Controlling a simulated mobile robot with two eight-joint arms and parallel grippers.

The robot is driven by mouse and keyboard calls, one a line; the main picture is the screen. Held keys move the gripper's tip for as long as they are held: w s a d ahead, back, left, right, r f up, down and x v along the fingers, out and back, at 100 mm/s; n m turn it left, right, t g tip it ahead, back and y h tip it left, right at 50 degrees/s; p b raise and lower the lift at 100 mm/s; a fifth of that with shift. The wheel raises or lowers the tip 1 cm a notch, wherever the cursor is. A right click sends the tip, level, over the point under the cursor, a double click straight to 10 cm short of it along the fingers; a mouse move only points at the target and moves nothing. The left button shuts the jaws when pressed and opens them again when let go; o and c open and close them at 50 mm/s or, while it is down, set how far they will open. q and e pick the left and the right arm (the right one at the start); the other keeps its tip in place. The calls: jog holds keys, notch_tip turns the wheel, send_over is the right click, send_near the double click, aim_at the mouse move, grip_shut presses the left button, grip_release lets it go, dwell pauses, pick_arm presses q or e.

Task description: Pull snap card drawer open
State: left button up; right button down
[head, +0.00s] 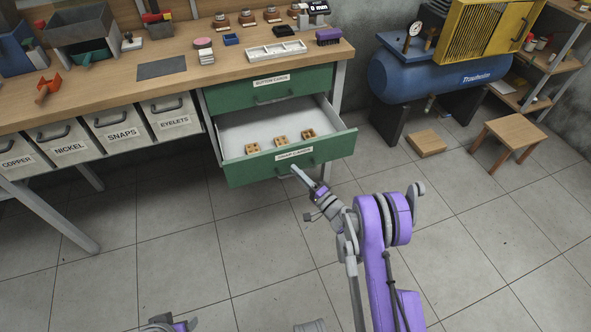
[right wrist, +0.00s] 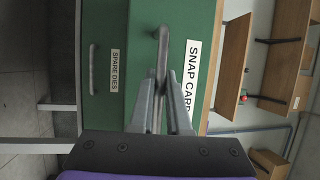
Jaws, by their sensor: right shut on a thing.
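The green snap card drawer (head: 240,172) stands pulled well out of the bench in the head view, with its white inside showing. Several small tan card stacks lie inside it. Its label (right wrist: 190,75) shows in the right wrist view. My right gripper (head: 296,170) is at the drawer's front, shut on its grey bar handle (right wrist: 162,45). The fingers hide part of the handle. Only a small grey and purple part of my left arm shows at the bottom edge of the head view, and its gripper is not visible.
The closed button cards drawer (head: 270,92) is above. Label bins (head: 112,125) hang to the left. A blue compressor tank (head: 430,80), a wooden block (head: 426,143) and a stool (head: 515,132) stand to the right. The tiled floor before the drawer is clear.

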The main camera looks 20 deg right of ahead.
jog(key=shift+s, duration=0.4)
jog(key=c, duration=0.9)
grip_release()
jog(key=b+v, duration=0.2)
jog(key=v, duration=0.9)
jog(key=shift+r+b, duration=0.1)
jog(key=shift+b, duration=0.3)
